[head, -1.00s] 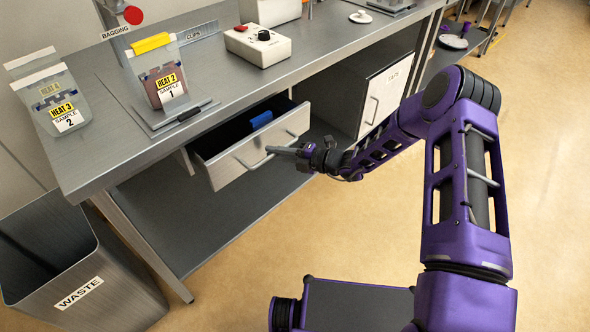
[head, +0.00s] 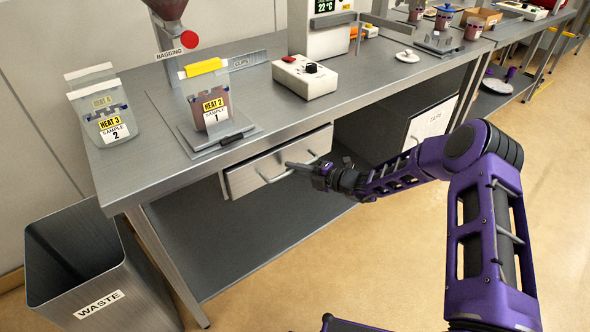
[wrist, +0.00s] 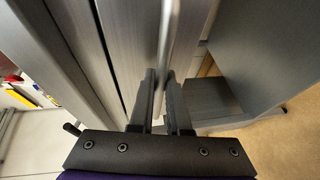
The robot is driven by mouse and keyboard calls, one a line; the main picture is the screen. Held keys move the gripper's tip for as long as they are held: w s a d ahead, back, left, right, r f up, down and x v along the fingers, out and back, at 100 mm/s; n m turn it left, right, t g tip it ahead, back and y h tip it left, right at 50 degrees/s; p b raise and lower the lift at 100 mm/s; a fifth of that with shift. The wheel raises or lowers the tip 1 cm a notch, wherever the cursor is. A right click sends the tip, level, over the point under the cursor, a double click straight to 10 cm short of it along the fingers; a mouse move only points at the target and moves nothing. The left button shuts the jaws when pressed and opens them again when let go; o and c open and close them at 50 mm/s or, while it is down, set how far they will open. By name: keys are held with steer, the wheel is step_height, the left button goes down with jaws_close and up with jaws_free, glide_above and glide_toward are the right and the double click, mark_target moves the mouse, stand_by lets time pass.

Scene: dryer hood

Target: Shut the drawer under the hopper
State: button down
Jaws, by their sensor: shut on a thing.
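A waste bin (head: 100,270) stands at the bench's left end. Sample bags (head: 107,118), a control box (head: 304,77) and a clip tray stand on the bench top (head: 160,160). A white-fronted cabinet (head: 428,122) is to the right of my gripper. The floor in front is clear.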

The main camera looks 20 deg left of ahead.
steer(key=c, duration=0.9)
jaws_free()
steer(key=shift+w+a+r, duration=0.1)
steer(key=shift+a, duration=0.05)
steer(key=p+v, duration=0.2)
steer(key=v, duration=1.5)
steer(key=shift+d, duration=0.25)
